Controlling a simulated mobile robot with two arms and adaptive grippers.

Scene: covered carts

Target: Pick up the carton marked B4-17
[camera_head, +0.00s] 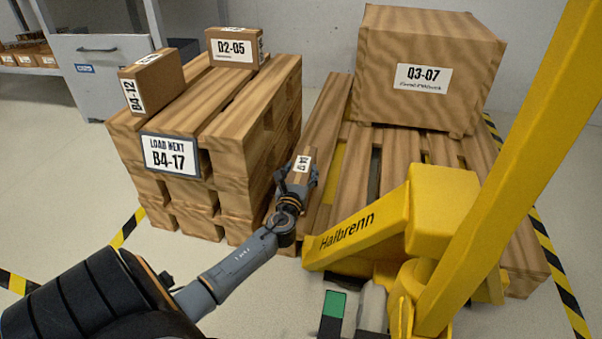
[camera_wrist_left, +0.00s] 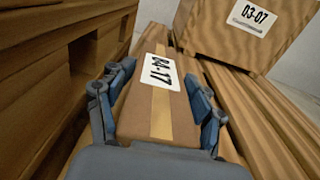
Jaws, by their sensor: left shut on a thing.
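A small brown carton (camera_head: 299,179) with a white label stands between the pallet stack and the loaded pallet. The label reads like B4-17 and shows larger in the left wrist view, where the carton (camera_wrist_left: 150,115) has a tan tape strip along its top. My left gripper (camera_head: 297,184) is shut on this carton, with one finger on each side in the left wrist view (camera_wrist_left: 160,95). The carton's underside is hidden, so I cannot tell whether it touches anything below.
Stacked pallets (camera_head: 255,140) bear cartons B4-12 (camera_head: 155,80) and D2-05 (camera_head: 236,47), plus a sign (camera_head: 170,156) reading B4-17. A pallet (camera_head: 400,148) bears large box Q3-07 (camera_head: 425,70). A yellow pallet jack (camera_head: 365,232) stands close right of my left gripper. Floor is clear at left.

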